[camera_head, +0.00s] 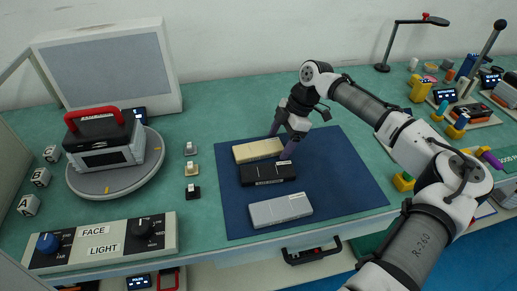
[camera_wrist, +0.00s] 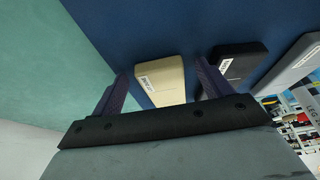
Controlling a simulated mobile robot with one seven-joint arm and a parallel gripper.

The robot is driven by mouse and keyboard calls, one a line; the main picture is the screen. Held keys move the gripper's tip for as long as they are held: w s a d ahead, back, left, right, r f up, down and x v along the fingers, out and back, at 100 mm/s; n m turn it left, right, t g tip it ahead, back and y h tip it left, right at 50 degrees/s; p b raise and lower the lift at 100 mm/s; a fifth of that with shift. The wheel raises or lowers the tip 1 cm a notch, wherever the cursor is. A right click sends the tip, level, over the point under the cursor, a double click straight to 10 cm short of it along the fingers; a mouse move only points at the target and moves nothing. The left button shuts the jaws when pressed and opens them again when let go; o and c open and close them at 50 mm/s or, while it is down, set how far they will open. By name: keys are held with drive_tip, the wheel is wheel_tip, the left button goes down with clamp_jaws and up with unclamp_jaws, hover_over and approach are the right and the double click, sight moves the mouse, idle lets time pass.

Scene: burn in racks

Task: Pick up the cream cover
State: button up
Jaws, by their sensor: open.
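The cream cover (camera_head: 257,150) is a flat block lying on the dark blue mat (camera_head: 340,180), at the back of a row of three covers. In the wrist view the cream cover (camera_wrist: 163,82) with a white label lies between the two purple fingers. My gripper (camera_head: 281,140) is open, its fingers around the cover's right part in the head view. In the wrist view my gripper (camera_wrist: 163,82) has one finger at each long side of the cover. I cannot tell whether the fingers touch it.
A black cover (camera_head: 268,172) lies close in front of the cream one, and a grey cover (camera_head: 281,210) lies further forward. Small switches (camera_head: 192,170) stand left of the mat. A device with a red handle (camera_head: 104,140) sits on a turntable. The mat's right side is clear.

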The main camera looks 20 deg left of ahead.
drive_tip(key=c, duration=1.1)
drive_tip(key=shift+r, duration=0.1)
drive_tip(key=shift+c, duration=0.2)
wheel_tip(320, 180, up, 20)
drive_tip(key=b, duration=0.1)
drive_tip(key=shift+s, duration=0.15)
